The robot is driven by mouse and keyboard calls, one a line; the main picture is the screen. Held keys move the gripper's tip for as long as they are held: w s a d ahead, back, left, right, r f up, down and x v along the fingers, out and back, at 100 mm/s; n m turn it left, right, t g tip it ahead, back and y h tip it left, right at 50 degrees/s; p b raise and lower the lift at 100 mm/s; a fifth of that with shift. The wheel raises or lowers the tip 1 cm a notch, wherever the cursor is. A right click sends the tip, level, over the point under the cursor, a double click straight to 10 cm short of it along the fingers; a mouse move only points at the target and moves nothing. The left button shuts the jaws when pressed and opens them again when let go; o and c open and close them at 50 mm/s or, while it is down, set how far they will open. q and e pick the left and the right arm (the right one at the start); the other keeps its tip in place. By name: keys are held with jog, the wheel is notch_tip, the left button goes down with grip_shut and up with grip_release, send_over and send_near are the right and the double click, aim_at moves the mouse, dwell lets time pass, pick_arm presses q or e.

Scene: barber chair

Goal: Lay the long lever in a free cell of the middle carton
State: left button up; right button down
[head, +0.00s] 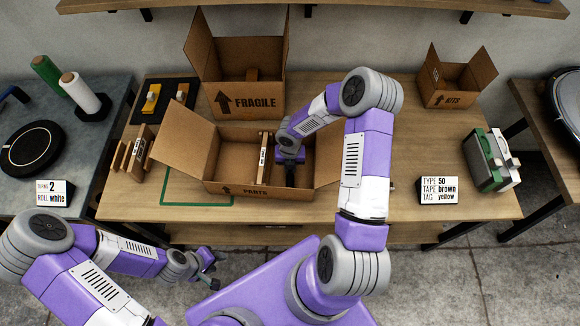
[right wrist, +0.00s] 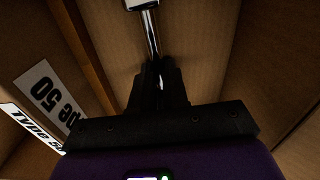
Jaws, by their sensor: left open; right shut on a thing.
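The middle carton (head: 240,190), marked PARTS, stands open on the bench with its flaps out. A labelled upright divider (head: 264,150) splits its inside. My right gripper (head: 290,180) reaches down into the part right of the divider. In the right wrist view my right gripper (right wrist: 158,85) is shut on the long lever (right wrist: 150,32), a shiny metal rod with a wider end pointing away, between cardboard walls. The lever's near part is hidden by the fingers, and I cannot tell if it touches the carton floor. My left gripper (head: 207,262) is open and empty, in front of the bench.
A FRAGILE carton (head: 240,98) stands behind, and a smaller KITS carton (head: 455,82) at the back right. Loose dividers (head: 133,152) stand left of the middle carton. The carton's left part looks empty.

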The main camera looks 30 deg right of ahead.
jog(key=shift+r, duration=0.1)
jog(key=shift+f, duration=0.2)
jog(key=c, duration=1.1)
grip_release()
jog(key=shift+r, duration=0.15)
jog(key=shift+r, duration=0.35)
notch_tip(320, 180, up, 11)
jog(key=p, duration=0.3)
jog(key=shift+r+p, duration=0.2)
jog(key=shift+p, duration=0.1)
